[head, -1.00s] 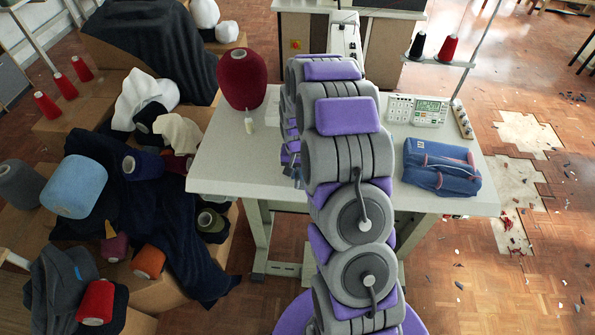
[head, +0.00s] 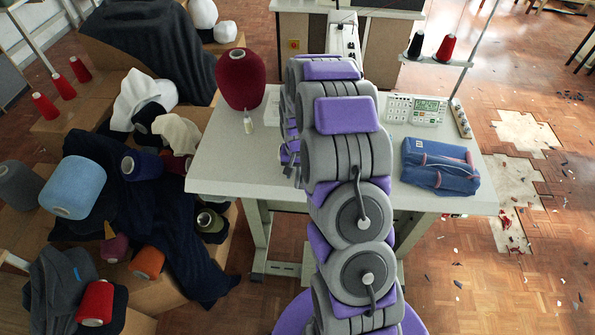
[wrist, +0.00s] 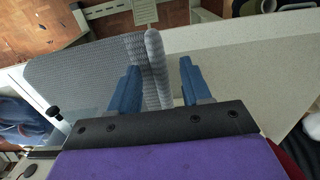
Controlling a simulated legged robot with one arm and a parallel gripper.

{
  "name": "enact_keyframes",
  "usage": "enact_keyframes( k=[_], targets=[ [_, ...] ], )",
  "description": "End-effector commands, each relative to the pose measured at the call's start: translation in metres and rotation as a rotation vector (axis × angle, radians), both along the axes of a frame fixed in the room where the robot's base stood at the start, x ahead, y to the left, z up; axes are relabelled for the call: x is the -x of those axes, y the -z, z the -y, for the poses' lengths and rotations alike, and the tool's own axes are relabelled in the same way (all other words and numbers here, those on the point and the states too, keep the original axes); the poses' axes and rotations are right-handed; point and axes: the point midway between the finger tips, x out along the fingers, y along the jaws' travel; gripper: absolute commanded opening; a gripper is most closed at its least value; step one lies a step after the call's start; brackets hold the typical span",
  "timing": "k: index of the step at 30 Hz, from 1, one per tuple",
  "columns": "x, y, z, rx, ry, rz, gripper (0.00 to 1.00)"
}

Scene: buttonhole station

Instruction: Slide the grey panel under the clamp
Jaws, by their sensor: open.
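The grey panel (wrist: 85,75) lies flat on the light table in the wrist view, as knitted fabric with a raised, roll-like ridge (wrist: 154,60) along its right side. My gripper (wrist: 160,67) has its two blue fingers apart, one on each side of this ridge. I cannot tell whether the fingers touch it. In the head view my arm covers the panel and the gripper. The clamp cannot be made out for sure in either view; the sewing machine behind my arm is mostly hidden.
Boxes with cloth and yarn cones crowd the left. The table's front left is clear.

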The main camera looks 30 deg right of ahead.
Motion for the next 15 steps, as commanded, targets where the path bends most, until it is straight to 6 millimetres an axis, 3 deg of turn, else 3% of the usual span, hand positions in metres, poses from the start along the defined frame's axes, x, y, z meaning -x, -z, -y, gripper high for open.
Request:
enact_keyframes(
  k=[8,15],
  targets=[
    [0.0,-0.017,0.0,0.0,0.0,0.0,0.48],
    [-0.002,-0.069,0.001,0.002,-0.001,0.005,0.48]
  ],
)
